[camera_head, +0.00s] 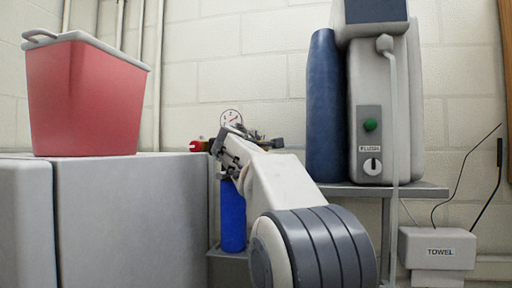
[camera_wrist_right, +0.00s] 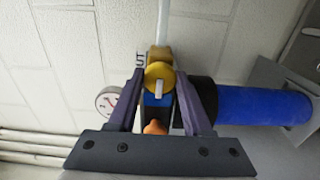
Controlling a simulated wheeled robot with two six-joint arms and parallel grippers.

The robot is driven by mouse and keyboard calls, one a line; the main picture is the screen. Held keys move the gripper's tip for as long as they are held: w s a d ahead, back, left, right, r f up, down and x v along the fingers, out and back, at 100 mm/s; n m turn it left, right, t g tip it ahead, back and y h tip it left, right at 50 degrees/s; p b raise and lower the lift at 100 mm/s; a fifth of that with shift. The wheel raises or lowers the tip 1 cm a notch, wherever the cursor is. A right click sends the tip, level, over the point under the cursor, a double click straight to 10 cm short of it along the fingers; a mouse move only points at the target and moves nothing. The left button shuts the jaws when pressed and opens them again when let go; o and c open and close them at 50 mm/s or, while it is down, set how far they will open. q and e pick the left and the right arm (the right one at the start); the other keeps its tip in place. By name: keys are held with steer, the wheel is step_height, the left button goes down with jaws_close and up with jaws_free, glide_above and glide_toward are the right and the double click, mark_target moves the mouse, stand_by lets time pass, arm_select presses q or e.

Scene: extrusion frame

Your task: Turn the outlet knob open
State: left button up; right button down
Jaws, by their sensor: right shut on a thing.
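The outlet knob (camera_wrist_right: 158,76) is yellow with a white pointer mark and sits on a brass fitting, in the right wrist view. My right gripper (camera_wrist_right: 160,80) has its two purple fingers on either side of the knob and is shut on it. Lettering ending in "UT" shows beside the fitting. In the head view, my right gripper (camera_head: 230,146) is at the regulator (camera_head: 264,143) above a blue cylinder (camera_head: 232,216), and my arm hides much of it. The knob cannot be made out there. My left gripper is not in view.
A round gauge (camera_head: 231,117) stands above the regulator, and a red end (camera_head: 197,146) shows to its left. A grey cabinet (camera_head: 135,205) bears a red bin (camera_head: 84,97). At right, a flush unit (camera_head: 370,130) and a dark blue cylinder (camera_head: 326,110) stand on a shelf.

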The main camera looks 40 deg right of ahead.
steer(key=shift+f, duration=0.1)
stand_by(0.5)
steer(key=shift+c, duration=1.7)
jaws_free()
steer(key=shift+a, duration=0.1)
steer(key=b+v, duration=0.4)
steer(key=v, duration=0.6)
steer(key=shift+s+b, duration=0.2)
steer(key=shift+b, duration=0.15)
